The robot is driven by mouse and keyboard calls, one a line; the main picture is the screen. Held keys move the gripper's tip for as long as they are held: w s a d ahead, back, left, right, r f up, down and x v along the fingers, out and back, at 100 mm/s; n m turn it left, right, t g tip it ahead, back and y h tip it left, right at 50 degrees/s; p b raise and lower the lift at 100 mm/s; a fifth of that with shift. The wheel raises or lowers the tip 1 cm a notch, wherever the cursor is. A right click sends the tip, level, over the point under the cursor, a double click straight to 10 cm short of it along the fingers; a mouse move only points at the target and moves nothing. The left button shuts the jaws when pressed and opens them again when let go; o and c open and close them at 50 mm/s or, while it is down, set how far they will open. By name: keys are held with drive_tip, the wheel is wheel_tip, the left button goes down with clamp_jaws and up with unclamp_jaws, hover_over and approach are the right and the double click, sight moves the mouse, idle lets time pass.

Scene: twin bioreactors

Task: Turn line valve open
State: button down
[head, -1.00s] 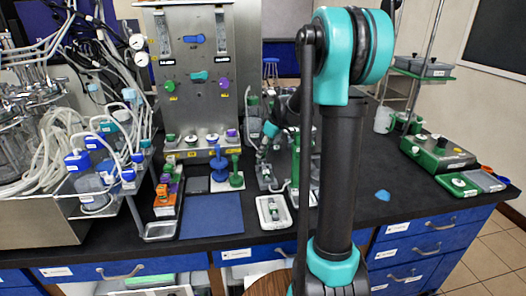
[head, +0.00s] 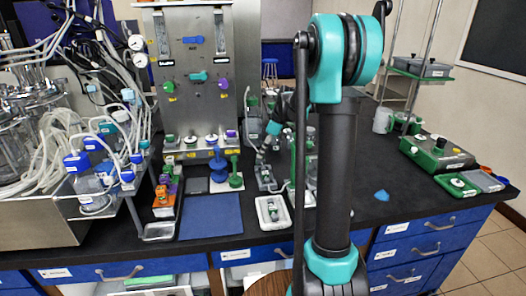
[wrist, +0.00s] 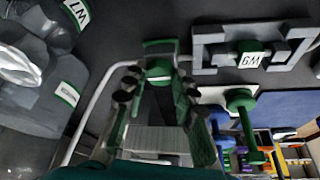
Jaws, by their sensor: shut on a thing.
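In the wrist view, a green-capped piece on a pale line, which looks like the line valve (wrist: 158,69), sits between the fingertips. My gripper (wrist: 156,88), with dark and green fingers, is shut on it. The fingers hide most of its body, so I cannot tell how far the handle is turned. The pale tube (wrist: 97,100) bends around the gripper on the left. In the head view, my arm hides part of the area around the gripper and valve.
A grey bracket labelled GM (wrist: 210,52) stands close at the right of my gripper. Bottles, one labelled LM (wrist: 75,12), stand at the left. A green stand (head: 236,172) and blue mat (head: 211,216) lie left of my arm on the bench.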

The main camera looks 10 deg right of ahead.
drive_tip(key=c, duration=1.2)
unclamp_jaws()
drive_tip(key=v, duration=1.2)
